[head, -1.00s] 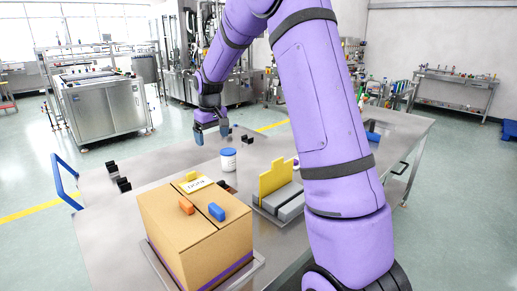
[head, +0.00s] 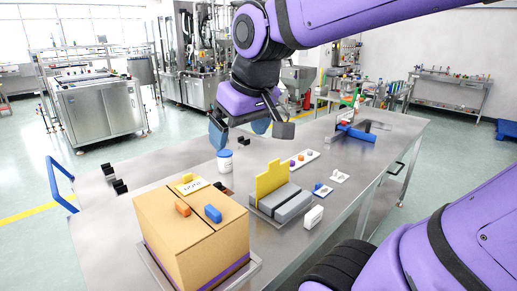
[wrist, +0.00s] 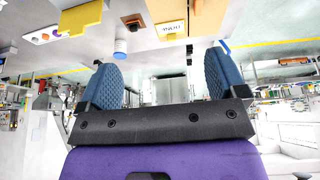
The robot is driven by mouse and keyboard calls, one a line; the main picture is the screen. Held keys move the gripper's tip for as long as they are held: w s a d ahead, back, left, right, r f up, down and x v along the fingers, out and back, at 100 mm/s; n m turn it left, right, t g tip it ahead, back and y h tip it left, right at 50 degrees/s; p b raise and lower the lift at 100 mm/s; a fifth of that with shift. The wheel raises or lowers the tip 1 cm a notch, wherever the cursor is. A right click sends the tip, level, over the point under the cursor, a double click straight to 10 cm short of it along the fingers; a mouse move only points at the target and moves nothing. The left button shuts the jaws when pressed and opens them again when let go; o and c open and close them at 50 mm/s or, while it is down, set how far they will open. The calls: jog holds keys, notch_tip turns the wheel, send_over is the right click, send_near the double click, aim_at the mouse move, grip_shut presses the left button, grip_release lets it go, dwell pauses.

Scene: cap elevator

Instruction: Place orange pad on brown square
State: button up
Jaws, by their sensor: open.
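My gripper (head: 240,131) hangs high above the far part of the steel table, its two blue pads apart with nothing between them. It also shows open and empty in the wrist view (wrist: 161,72).
The brown cardboard box (head: 190,248) stands at the front left. A yellow upright piece (head: 271,181) stands by grey blocks (head: 293,206). A blue-lidded white jar (head: 224,162), a white block (head: 314,217) and white cards (head: 340,176) are nearby. The right rear table surface is partly clear.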

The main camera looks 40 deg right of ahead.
jog(key=s+f, duration=0.1)
jog(key=s, duration=0.5)
jog(key=shift+a+f+t, duration=0.3)
jog(key=shift+a+f, duration=0.05)
jog(key=shift+a, duration=0.05)
dwell(0.8)
